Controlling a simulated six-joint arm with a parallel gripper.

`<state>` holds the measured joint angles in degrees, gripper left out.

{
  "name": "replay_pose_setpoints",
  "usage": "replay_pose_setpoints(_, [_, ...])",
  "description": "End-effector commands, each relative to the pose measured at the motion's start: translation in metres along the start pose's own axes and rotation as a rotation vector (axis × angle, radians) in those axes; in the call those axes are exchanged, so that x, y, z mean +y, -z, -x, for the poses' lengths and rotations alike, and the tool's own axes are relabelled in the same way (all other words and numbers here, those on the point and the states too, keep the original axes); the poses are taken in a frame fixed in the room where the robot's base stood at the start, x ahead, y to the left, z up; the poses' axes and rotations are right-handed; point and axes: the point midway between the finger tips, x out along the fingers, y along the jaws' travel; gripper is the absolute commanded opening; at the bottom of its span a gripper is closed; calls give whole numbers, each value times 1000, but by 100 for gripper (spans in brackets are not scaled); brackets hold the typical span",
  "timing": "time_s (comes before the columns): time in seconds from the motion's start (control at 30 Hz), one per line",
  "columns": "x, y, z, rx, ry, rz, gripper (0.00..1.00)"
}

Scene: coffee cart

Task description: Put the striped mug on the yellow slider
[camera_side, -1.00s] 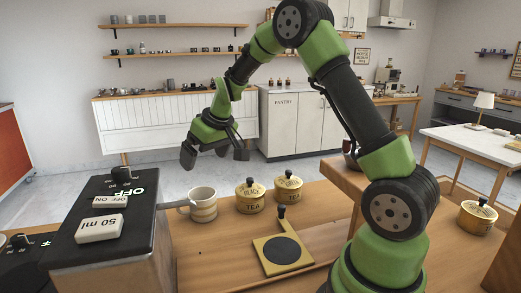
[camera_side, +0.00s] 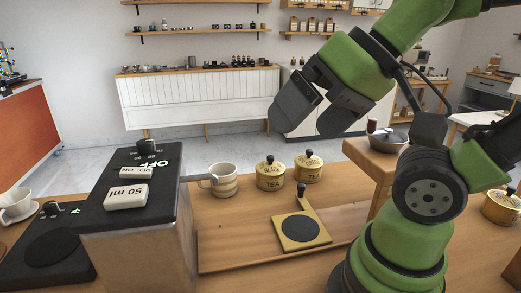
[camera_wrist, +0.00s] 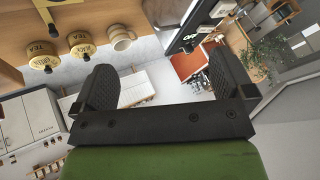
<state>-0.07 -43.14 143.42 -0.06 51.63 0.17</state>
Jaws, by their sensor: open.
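The striped mug (camera_side: 226,183), cream with tan bands, stands upright on the wooden counter beside the black-topped machine, its handle to the left. It also shows in the wrist view (camera_wrist: 121,39) at the top. The yellow slider (camera_side: 318,241) is a flat yellow plate with a dark round pad and an upright knob at its back; nothing stands on it. My gripper (camera_side: 306,122) is open and empty, raised high above and beyond the counter, up and right of the mug. In the wrist view its two fingers (camera_wrist: 160,70) are spread wide with nothing between them.
Two gold tea tins (camera_side: 270,177) (camera_side: 308,168) stand right of the mug. The machine (camera_side: 130,220) with a "50 ml" block rises on the left. A raised wooden block (camera_side: 368,160) with a bowl stands at the right. The counter in front of the mug is clear.

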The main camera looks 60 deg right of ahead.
Motion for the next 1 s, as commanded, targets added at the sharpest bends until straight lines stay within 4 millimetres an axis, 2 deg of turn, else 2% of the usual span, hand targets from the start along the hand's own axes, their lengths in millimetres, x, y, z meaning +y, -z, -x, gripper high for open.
replay_pose_setpoints(0.3, [0, 2, -1, 2, -5, 1, 100])
replay_pose_setpoints(0.37, [2, 8, -4, 9, -19, 3, 100])
replay_pose_setpoints(0.47, [8, 28, -16, 30, -68, 11, 100])
replay_pose_setpoints(0.67, [37, 90, -64, 102, -210, 70, 100])
replay_pose_setpoints(0.8, [66, 125, -108, 140, -277, 133, 100])
replay_pose_setpoints(1.0, [114, 150, -177, 172, -309, 227, 100])
